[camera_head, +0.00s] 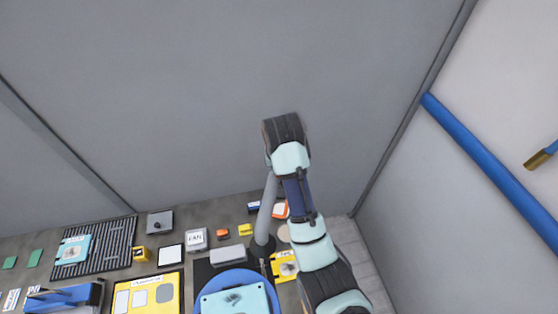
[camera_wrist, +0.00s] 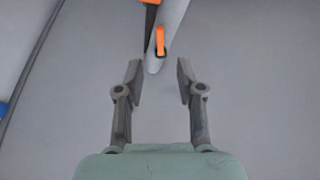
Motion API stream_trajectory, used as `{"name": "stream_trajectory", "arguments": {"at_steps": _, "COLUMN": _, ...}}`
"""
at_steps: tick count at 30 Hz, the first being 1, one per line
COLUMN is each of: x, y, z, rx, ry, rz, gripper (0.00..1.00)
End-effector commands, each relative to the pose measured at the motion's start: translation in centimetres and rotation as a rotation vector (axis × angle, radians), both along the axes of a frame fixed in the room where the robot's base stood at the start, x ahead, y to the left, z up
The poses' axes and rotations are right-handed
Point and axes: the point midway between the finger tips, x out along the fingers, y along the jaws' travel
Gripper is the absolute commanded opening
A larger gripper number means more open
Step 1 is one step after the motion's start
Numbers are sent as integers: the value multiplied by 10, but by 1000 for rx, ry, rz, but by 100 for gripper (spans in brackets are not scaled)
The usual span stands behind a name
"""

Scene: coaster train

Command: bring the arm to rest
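My gripper (camera_wrist: 158,80) is open and empty in the wrist view, with its two dark fingers apart. A grey bar with an orange clip (camera_wrist: 160,40) shows just beyond the fingertips; whether it is near them in depth I cannot tell. In the head view my arm reaches up from the lower right, above the back of the bench, in front of the grey wall. The gripper fingers are hidden there behind the arm's end.
The bench below holds a black slatted rack (camera_head: 104,254), a yellow board (camera_head: 170,289), a blue round plate (camera_head: 213,283) and several small boxes. A grey post (camera_head: 264,215) stands close by the arm. A blue pipe (camera_head: 490,172) runs along the right wall.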

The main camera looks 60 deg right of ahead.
Motion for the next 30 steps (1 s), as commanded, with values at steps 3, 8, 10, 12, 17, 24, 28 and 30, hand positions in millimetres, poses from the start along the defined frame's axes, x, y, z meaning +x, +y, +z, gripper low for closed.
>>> {"name": "stream_trajectory", "arguments": {"at_steps": 3, "x": -4, "y": 6, "z": 20, "rx": -1, "ry": -2, "rz": 0, "gripper": 38}}
{"name": "stream_trajectory", "arguments": {"at_steps": 8, "x": -7, "y": 10, "z": 30, "rx": -1, "ry": -1, "rz": 1, "gripper": 38}}
{"name": "stream_trajectory", "arguments": {"at_steps": 10, "x": -7, "y": 11, "z": 31, "rx": 0, "ry": 0, "rz": 1, "gripper": 38}}
{"name": "stream_trajectory", "arguments": {"at_steps": 12, "x": -7, "y": 11, "z": 30, "rx": 0, "ry": 0, "rz": 1, "gripper": 38}}
{"name": "stream_trajectory", "arguments": {"at_steps": 17, "x": -7, "y": 11, "z": 30, "rx": 0, "ry": 0, "rz": 1, "gripper": 38}}
{"name": "stream_trajectory", "arguments": {"at_steps": 24, "x": -7, "y": 11, "z": 30, "rx": 0, "ry": 0, "rz": 1, "gripper": 38}}
{"name": "stream_trajectory", "arguments": {"at_steps": 28, "x": -3, "y": 16, "z": 28, "rx": -5, "ry": -5, "rz": 16, "gripper": 38}}
{"name": "stream_trajectory", "arguments": {"at_steps": 30, "x": 10, "y": 37, "z": 25, "rx": -29, "ry": -30, "rz": 70, "gripper": 38}}
